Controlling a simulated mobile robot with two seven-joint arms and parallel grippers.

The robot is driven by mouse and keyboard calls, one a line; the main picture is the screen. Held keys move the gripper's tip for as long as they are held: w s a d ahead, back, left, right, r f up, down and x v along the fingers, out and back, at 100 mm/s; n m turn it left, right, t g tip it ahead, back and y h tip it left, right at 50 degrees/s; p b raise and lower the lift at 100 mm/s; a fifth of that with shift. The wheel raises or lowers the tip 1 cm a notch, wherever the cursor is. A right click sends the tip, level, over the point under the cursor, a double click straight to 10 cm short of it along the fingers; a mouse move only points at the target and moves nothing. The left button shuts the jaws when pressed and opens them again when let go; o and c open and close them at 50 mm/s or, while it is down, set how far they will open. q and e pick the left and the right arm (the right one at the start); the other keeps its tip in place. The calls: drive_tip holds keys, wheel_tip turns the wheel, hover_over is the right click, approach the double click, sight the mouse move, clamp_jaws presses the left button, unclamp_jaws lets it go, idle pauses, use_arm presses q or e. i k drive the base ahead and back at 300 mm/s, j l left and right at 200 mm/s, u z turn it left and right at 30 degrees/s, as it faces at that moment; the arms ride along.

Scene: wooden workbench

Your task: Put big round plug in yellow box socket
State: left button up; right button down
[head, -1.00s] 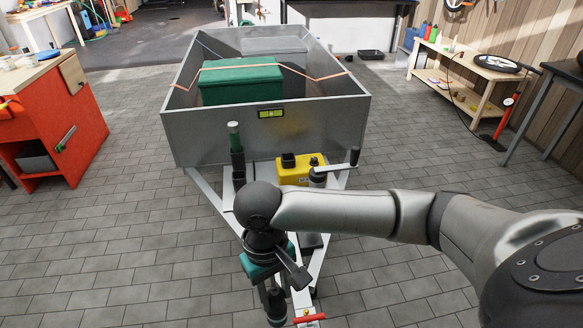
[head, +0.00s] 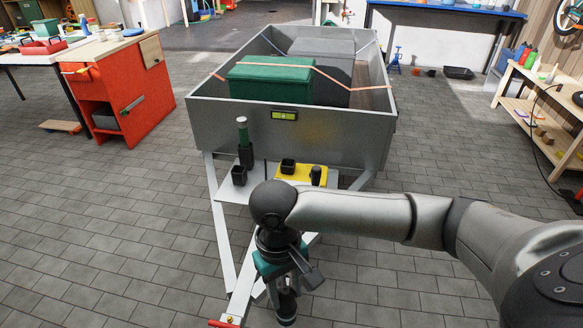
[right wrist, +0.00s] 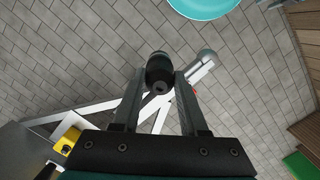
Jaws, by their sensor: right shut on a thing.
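The yellow box (head: 318,170) sits on the trailer's front frame, with a dark square socket (head: 288,165) and a dark round upright part (head: 316,176) on it. In the right wrist view the yellow box (right wrist: 67,141) shows at the lower left. My right gripper (head: 286,292) points down beside the trailer's drawbar, nearer to me than the box and apart from it. It is shut on a dark round plug (right wrist: 159,68), which sits between the fingertips in the right wrist view. My left gripper is out of view.
The grey trailer (head: 230,128) holds a green chest (head: 268,84). The white drawbar (head: 240,285) runs toward me. Paved floor is free on the left.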

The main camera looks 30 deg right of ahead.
sight(288, 170)
drive_tip(key=l+u, duration=0.25)
drive_tip(key=l, duration=0.45)
drive_tip(key=l+u, duration=0.25)
drive_tip(key=l, duration=0.5)
drive_tip(key=k+l+u, duration=0.2)
drive_tip(key=l, duration=0.5)
drive_tip(key=i+l+u, duration=0.25)
drive_tip(key=l, duration=0.4)
drive_tip(key=i+l+u, duration=0.15)
drive_tip(key=l, duration=0.25)
drive_tip(key=i+l+u, duration=0.15)
drive_tip(key=l, duration=0.2)
drive_tip(key=i+l+u, duration=0.1)
drive_tip(key=l, duration=0.3)
drive_tip(key=i, duration=0.1)
